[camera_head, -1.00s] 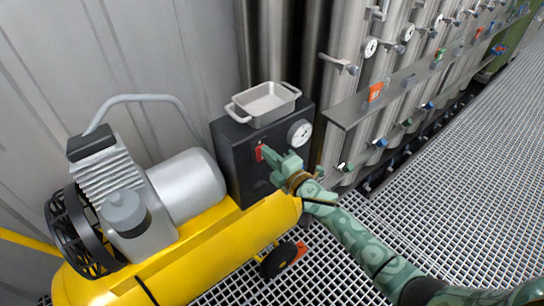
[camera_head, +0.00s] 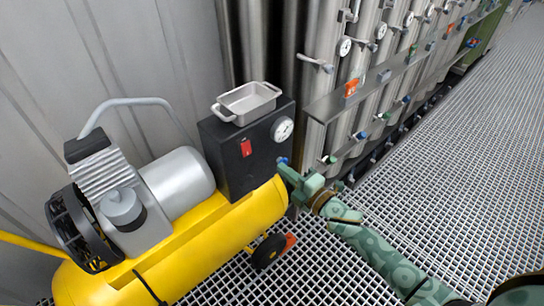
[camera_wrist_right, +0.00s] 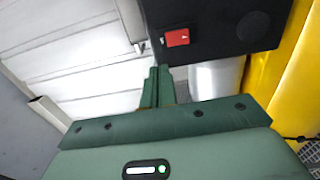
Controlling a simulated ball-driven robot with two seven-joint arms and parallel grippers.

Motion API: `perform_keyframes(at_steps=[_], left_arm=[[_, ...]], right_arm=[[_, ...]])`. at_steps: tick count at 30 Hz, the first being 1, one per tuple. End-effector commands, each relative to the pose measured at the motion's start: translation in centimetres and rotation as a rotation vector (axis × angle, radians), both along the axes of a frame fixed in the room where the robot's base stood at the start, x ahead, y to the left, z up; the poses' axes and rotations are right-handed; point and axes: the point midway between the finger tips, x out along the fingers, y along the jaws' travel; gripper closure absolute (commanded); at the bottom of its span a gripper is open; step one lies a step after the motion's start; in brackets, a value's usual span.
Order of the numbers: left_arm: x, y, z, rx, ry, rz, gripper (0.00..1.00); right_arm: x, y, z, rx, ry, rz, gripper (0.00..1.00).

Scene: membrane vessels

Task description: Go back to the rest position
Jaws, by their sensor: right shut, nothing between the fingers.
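My right gripper (camera_head: 287,170) is green and shut, with nothing between its fingers. In the head view it is in front of the lower right part of the black control box (camera_head: 225,160), below the box's round gauge. In the right wrist view its closed fingers (camera_wrist_right: 158,88) point toward the black box (camera_wrist_right: 215,18) and its red switch (camera_wrist_right: 177,38). The red switch also shows on the box front in the head view (camera_head: 246,148), clear of the gripper. My left gripper is not in view.
A yellow compressor tank (camera_head: 215,245) with a motor stands at the left. A metal tray (camera_head: 248,101) sits on top of the box. Steel vessels (camera_head: 325,90) with valves and gauges line the back right. The grating floor (camera_head: 450,170) at the right is open.

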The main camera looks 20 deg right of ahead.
Motion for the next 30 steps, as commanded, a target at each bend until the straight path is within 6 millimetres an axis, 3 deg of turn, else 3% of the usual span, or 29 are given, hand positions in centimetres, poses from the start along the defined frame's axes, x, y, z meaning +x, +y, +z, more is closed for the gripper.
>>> perform_keyframes(at_steps=[8,11,14,15,17,21,25,27,30], left_arm=[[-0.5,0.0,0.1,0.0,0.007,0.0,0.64],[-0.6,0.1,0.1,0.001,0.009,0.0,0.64],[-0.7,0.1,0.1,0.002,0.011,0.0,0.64],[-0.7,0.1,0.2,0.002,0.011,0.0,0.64],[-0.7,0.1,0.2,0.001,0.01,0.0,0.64],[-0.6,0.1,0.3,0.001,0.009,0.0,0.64],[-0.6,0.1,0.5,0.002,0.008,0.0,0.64],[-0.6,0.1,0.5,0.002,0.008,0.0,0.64],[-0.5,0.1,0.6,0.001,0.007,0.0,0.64]], right_arm=[[-0.3,-0.5,-0.4,0.069,0.043,-0.015,1.0],[-0.6,-2.7,-5.2,0.223,0.22,-0.11,1.0],[-3.0,-4.9,-12.8,0.391,0.447,-0.251,1.0],[-4.8,-5.6,-16.1,0.452,0.539,-0.315,1.0],[-7.9,-6.4,-20.6,0.532,0.669,-0.413,1.0],[-17.2,-7.2,-29.7,0.678,0.937,-0.642,1.0],[-27.6,-6.9,-35.8,0.761,1.153,-0.855,1.0],[-33.6,-6.4,-38.1,0.786,1.259,-0.964,1.0],[-41.5,-5.4,-40.1,0.792,1.386,-1.092,1.0]])
